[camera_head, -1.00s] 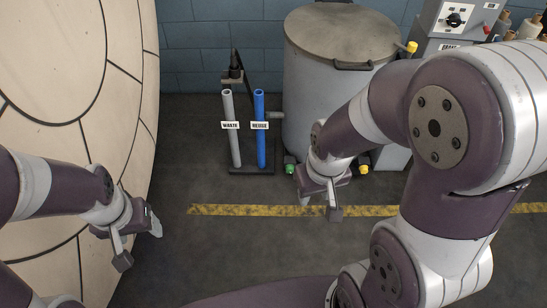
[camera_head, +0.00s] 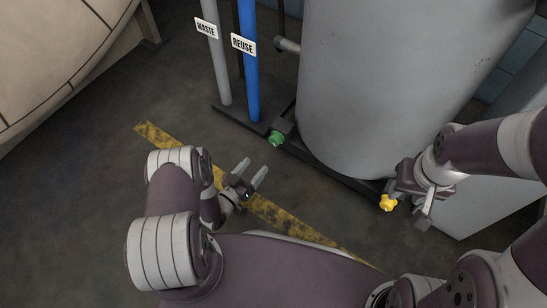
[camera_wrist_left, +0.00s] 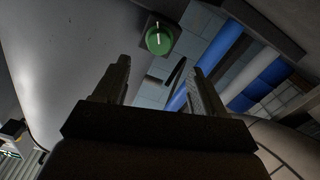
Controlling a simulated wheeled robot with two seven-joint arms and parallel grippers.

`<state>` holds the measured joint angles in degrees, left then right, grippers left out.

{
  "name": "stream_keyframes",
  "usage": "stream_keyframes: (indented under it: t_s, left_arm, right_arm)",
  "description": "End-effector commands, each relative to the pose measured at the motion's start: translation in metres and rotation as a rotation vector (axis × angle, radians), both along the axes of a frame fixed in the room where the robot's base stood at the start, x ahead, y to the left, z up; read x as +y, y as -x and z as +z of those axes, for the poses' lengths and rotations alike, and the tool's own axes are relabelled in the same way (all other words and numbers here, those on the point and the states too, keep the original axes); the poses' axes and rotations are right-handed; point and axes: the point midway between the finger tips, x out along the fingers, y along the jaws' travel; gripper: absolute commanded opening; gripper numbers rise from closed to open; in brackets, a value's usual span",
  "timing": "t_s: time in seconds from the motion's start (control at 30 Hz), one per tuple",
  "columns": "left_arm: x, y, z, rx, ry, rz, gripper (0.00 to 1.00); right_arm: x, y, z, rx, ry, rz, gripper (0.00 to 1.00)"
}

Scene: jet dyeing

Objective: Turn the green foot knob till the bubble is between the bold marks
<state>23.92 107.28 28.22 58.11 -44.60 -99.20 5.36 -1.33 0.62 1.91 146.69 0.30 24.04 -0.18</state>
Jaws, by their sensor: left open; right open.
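The green foot knob (camera_head: 277,139) sits low at the left foot of the grey tank (camera_head: 390,75). In the left wrist view the knob (camera_wrist_left: 159,39) shows a white line across its face. It lies beyond the fingertips, roughly between their directions. My left gripper (camera_head: 251,173) is open and empty, just below the knob in the head view and apart from it. My right gripper (camera_head: 408,207) is open beside the yellow foot knob (camera_head: 387,203); I cannot tell whether they touch. I see no bubble or bold marks in these views.
The grey WASTE pipe (camera_head: 214,65) and blue REUSE pipe (camera_head: 247,80) stand on a dark base left of the green knob. A yellow floor stripe (camera_head: 155,135) runs below my left gripper. Open floor lies at the left.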

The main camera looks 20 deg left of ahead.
Motion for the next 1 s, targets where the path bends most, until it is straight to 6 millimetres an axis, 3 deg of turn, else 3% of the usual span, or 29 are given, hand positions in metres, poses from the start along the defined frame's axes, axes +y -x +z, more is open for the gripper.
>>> stream_keyframes:
  t_s: [0.13, 0.5, 0.67, 0.9, 0.93, 1.0]
  left_arm:
    - [-0.010, -0.019, -0.004, -0.014, 0.006, -0.006, 0.71]
    - [-0.039, -0.101, -0.004, -0.013, 0.006, -0.001, 0.71]
    - [-0.043, -0.114, -0.001, -0.010, 0.006, 0.001, 0.71]
    - [-0.043, -0.115, 0.000, -0.008, 0.005, 0.000, 0.71]
    - [-0.043, -0.115, 0.000, -0.009, 0.005, 0.001, 0.64]
    - [-0.043, -0.115, 0.000, -0.009, 0.005, 0.001, 0.41]
  right_arm:
    - [0.000, 0.000, -0.013, -0.001, 0.000, 0.000, 0.43]
    - [0.000, 0.000, -0.053, 0.000, 0.000, 0.000, 0.43]
    - [0.000, 0.000, -0.057, -0.001, 0.000, 0.000, 0.43]
    - [0.000, 0.000, -0.056, -0.001, 0.000, 0.000, 0.43]
    - [0.000, 0.000, -0.056, -0.001, 0.000, 0.000, 0.43]
    - [0.000, 0.000, -0.056, -0.001, 0.000, 0.000, 0.43]
